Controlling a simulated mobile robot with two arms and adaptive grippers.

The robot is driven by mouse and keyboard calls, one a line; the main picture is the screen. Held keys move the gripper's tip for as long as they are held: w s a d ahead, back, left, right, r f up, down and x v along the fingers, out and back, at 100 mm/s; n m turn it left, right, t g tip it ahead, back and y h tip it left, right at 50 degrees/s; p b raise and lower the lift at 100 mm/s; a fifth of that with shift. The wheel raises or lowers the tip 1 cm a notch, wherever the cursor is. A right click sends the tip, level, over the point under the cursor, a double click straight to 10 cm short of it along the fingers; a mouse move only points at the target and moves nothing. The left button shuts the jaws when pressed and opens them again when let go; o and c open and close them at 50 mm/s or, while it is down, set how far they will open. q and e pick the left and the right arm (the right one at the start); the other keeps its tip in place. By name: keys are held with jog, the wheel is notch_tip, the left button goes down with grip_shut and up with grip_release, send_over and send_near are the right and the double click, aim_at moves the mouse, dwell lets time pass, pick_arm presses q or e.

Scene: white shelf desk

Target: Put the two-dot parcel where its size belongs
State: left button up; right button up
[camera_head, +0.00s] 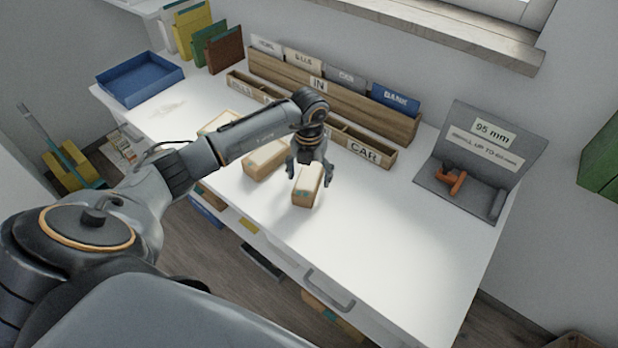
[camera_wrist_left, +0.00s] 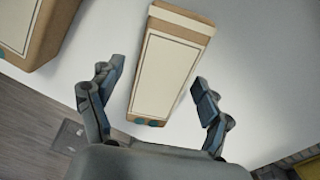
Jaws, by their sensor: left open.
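A tan parcel (camera_head: 307,187) lies on the white desk below my left gripper (camera_head: 309,174). In the left wrist view the parcel (camera_wrist_left: 170,68) has a pale label on top and two teal dots on its near end. My left gripper (camera_wrist_left: 154,88) is open there, one finger on each side of the parcel, with gaps showing. A second parcel (camera_head: 266,160) lies to the left, and a third (camera_head: 216,122) is partly hidden behind my arm. My right gripper is not in view.
A grey stand (camera_head: 474,160) with a "95 mm" sign and an orange tool (camera_head: 452,180) is at the right. A wooden sorter (camera_head: 340,97) lines the back, with a low labelled bin row (camera_head: 372,147) before it. A blue tray (camera_head: 140,80) is far left. The right front desk is clear.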

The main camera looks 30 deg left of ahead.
pick_arm(q)
jog(key=shift+f, duration=0.55)
jog(key=c, duration=1.6)
